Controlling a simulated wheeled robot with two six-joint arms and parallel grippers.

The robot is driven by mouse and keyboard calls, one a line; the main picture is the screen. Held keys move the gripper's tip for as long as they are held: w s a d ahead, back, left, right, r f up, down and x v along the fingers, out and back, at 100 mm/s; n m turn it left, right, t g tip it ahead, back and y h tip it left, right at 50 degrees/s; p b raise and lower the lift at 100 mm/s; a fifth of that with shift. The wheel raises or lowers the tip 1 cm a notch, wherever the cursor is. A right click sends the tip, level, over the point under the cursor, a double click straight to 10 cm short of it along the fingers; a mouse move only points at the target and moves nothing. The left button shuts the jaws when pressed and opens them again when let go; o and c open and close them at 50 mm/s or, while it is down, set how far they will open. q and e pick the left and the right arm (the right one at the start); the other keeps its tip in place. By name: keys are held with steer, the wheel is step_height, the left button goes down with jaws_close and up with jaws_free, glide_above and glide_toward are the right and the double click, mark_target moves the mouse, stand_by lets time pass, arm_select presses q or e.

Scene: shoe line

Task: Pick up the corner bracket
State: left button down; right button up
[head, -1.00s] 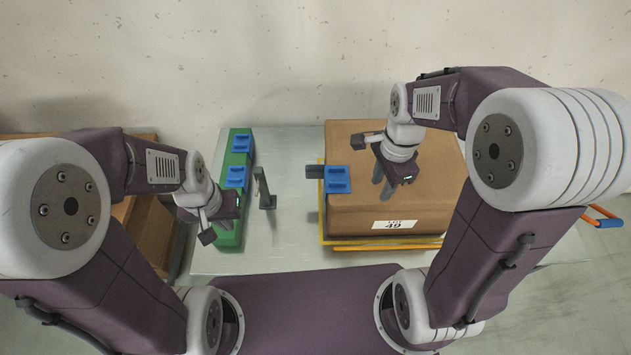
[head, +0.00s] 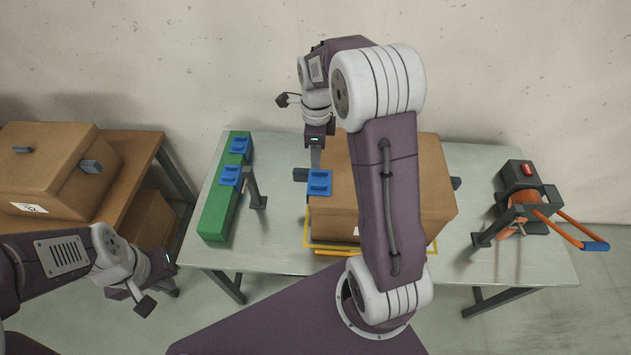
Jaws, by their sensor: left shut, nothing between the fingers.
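Two blue bracket-like pieces sit on the long green holder (head: 217,215): one at the back (head: 239,146), one in front of it (head: 230,176). A third blue piece (head: 319,187) sits at the left edge of the brown carton (head: 333,222). Which one is the corner bracket I cannot tell. My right gripper (head: 315,157) points down just behind that third piece, at the carton's left edge; its finger gap and any contact are unclear. My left gripper (head: 170,287) is shut and empty, low at the left, in front of the table and away from the blue pieces.
A grey upright post (head: 253,187) stands between the holder and carton. A yellow frame (head: 307,228) runs around the carton's base. A strapping tool with orange handles (head: 566,230) is at the table's right. Another carton (head: 50,165) sits on a wooden bench at left.

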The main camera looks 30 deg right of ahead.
mark_target(318, 171)
steer(key=f, duration=0.3)
steer(key=f+p, duration=0.1)
steer(key=f, duration=0.2)
steer(key=shift+s+d, duration=0.15)
steer(key=shift+d, duration=0.05)
jaws_close()
